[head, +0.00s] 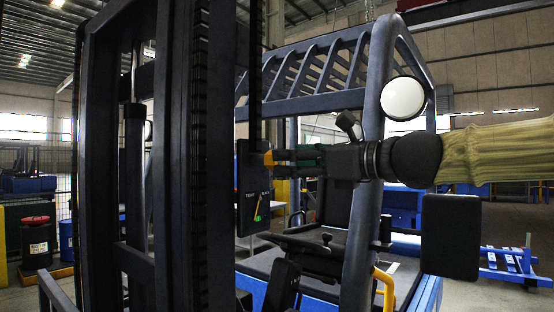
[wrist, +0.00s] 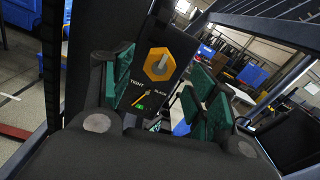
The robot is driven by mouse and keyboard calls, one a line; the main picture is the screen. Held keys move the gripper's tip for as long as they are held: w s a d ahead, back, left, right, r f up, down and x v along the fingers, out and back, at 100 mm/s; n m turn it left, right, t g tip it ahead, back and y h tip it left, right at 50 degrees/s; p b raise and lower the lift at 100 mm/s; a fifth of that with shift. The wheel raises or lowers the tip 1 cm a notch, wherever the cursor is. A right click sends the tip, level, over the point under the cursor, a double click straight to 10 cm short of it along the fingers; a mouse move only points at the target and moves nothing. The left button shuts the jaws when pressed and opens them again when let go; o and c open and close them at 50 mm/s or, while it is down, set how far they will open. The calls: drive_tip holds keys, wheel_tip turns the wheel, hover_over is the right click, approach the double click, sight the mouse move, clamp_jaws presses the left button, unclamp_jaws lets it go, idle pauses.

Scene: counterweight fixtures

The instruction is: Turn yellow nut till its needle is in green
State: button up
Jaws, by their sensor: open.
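The yellow nut (wrist: 160,64) is a hexagon with a grey stud in its middle, on a dark plate (wrist: 176,42) marked TIGHT and SLACK. Below it are a thin yellow needle (wrist: 142,98) and a small green patch (wrist: 139,107). The needle lies slanted, its lower end near the green; I cannot tell whether it reads in the green. In the head view the nut (head: 268,158) juts from the plate's side. My gripper (head: 285,157) is open with its green-padded fingertips close to the nut. In the wrist view the nut appears between the fingers; contact cannot be told.
The plate hangs beside a tall dark mast (head: 180,150) at the left. A forklift cab with an overhead guard (head: 320,103) and a slanted pillar (head: 362,240) stands close behind and below my gripper.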

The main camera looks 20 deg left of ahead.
sight(267, 160)
drive_tip(key=shift+x, duration=2.35)
drive_tip(key=c, duration=1)
